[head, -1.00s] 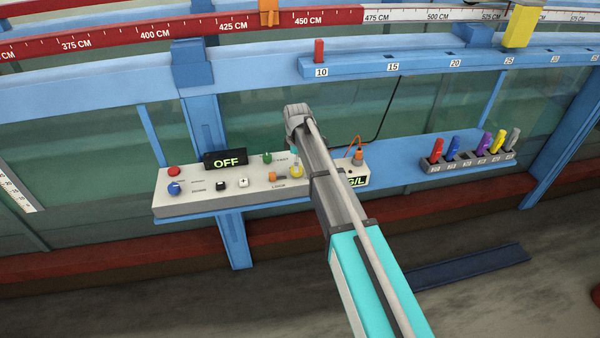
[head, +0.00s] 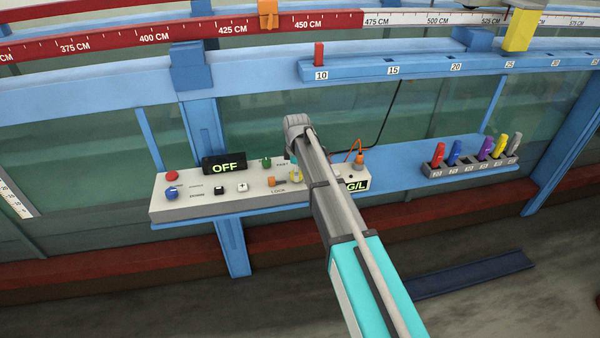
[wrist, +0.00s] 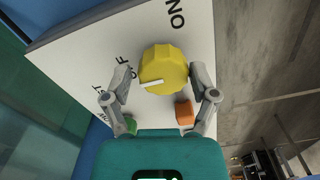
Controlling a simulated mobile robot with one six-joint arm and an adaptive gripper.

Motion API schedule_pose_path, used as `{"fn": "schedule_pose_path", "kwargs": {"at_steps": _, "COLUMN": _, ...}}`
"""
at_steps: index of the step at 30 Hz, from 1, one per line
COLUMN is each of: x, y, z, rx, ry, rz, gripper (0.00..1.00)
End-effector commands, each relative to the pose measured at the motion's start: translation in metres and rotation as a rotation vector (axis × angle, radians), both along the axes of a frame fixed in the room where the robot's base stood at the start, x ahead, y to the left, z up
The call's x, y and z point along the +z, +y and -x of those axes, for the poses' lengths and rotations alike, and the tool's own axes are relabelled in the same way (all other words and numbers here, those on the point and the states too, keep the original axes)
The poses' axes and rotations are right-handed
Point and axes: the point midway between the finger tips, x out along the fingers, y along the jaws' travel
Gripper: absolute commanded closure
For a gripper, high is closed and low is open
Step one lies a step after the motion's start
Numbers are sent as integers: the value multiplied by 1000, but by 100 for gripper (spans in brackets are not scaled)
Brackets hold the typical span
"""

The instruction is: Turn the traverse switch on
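The traverse switch appears to be a yellow ridged knob (wrist: 164,70) on a white panel face, with a white pointer mark on its lower left side. The pointer is toward the left, on the side of the partly covered OFF label; the ON label (wrist: 176,14) is above. My gripper (wrist: 162,76) is open, with one finger on each side of the knob. Contact with the knob cannot be told.
The control box (head: 200,207) has an OFF display (head: 225,167), a red button (head: 172,175), a blue knob (head: 171,192) and a green switch (head: 267,162). An orange button (wrist: 184,111) is close to the right finger. An orange-plugged cable (head: 359,159) stands right of my arm.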

Motion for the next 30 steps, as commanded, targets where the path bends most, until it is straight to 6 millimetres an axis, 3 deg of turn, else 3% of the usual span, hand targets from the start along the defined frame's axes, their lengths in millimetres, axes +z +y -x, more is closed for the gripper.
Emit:
{"fn": "schedule_pose_path", "kwargs": {"at_steps": 1, "x": 0, "y": 0, "z": 0, "rx": 0, "ry": 0, "rz": 0, "gripper": 46}}
{"fn": "schedule_pose_path", "kwargs": {"at_steps": 8, "x": 0, "y": 0, "z": -1, "rx": 0, "ry": -2, "rz": 0, "gripper": 87}}
{"fn": "schedule_pose_path", "kwargs": {"at_steps": 9, "x": 0, "y": -11, "z": 0, "rx": -1, "ry": -2, "rz": 0, "gripper": 87}}
{"fn": "schedule_pose_path", "kwargs": {"at_steps": 20, "x": 0, "y": -2, "z": -3, "rx": -56, "ry": -4, "rz": -1, "gripper": 87}}
{"fn": "schedule_pose_path", "kwargs": {"at_steps": 30, "x": 0, "y": 1, "z": -4, "rx": -262, "ry": -4, "rz": -4, "gripper": 87}}
